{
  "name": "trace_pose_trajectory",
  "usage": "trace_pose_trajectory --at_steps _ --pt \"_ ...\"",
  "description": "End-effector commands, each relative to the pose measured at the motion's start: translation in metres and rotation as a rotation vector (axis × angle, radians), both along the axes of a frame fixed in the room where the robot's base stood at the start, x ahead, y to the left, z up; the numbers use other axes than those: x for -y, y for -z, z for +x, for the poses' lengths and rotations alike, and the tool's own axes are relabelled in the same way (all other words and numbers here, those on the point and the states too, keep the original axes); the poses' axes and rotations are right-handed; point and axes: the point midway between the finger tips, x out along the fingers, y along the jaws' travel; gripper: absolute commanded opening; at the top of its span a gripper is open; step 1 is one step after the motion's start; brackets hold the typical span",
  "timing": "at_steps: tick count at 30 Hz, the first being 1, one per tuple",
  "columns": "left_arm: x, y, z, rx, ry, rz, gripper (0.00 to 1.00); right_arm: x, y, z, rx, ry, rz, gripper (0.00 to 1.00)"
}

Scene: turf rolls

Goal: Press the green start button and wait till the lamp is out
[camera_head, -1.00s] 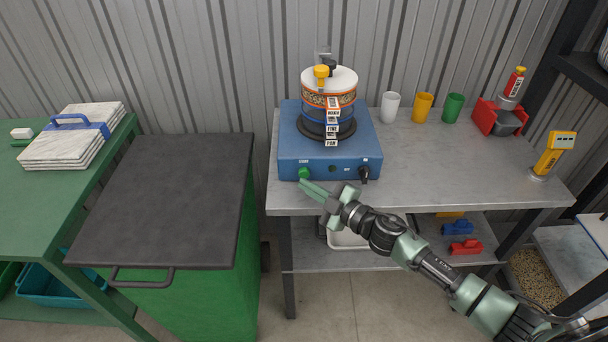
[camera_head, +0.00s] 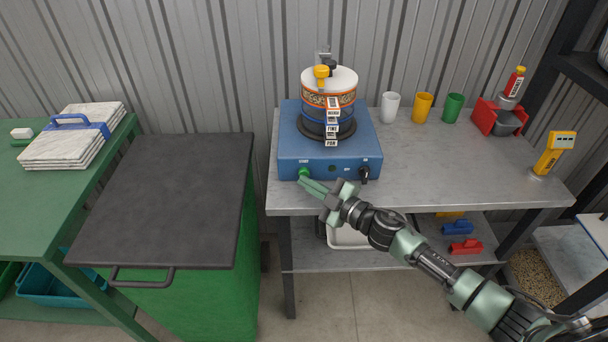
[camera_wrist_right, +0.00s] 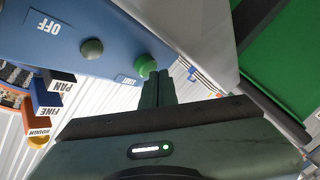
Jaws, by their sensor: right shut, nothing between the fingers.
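The green start button (camera_head: 304,174) is at the left end of the front face of a blue sieve shaker (camera_head: 312,162). It also shows in the right wrist view (camera_wrist_right: 146,65). My right gripper (camera_head: 302,180) is shut and empty, its fingertips right at the button's lower edge; I cannot tell whether they touch. The closed fingers also show in the right wrist view (camera_wrist_right: 158,78). A small round lamp (camera_head: 333,169), dark and greyish green, sits between the button and the OFF label; it looks unlit in the right wrist view (camera_wrist_right: 91,50). My left gripper is not in view.
A stack of sieves (camera_head: 315,98) stands on the shaker. A black knob (camera_head: 364,175) is right of the OFF label. White, orange and green cups (camera_head: 453,108) stand on the grey bench (camera_head: 425,165). A dark-topped green cabinet (camera_head: 170,195) is at left.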

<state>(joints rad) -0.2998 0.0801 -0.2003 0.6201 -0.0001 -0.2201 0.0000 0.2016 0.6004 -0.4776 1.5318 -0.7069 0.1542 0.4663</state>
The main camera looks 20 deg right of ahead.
Motion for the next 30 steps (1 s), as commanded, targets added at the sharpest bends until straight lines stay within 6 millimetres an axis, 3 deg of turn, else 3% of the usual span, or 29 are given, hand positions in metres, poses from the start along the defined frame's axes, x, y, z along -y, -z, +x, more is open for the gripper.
trace_pose_trajectory --at_steps 30 --pt "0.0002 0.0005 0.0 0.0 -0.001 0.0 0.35 0.0027 -0.0004 0.0088 0.001 0.001 0.0 0.0"
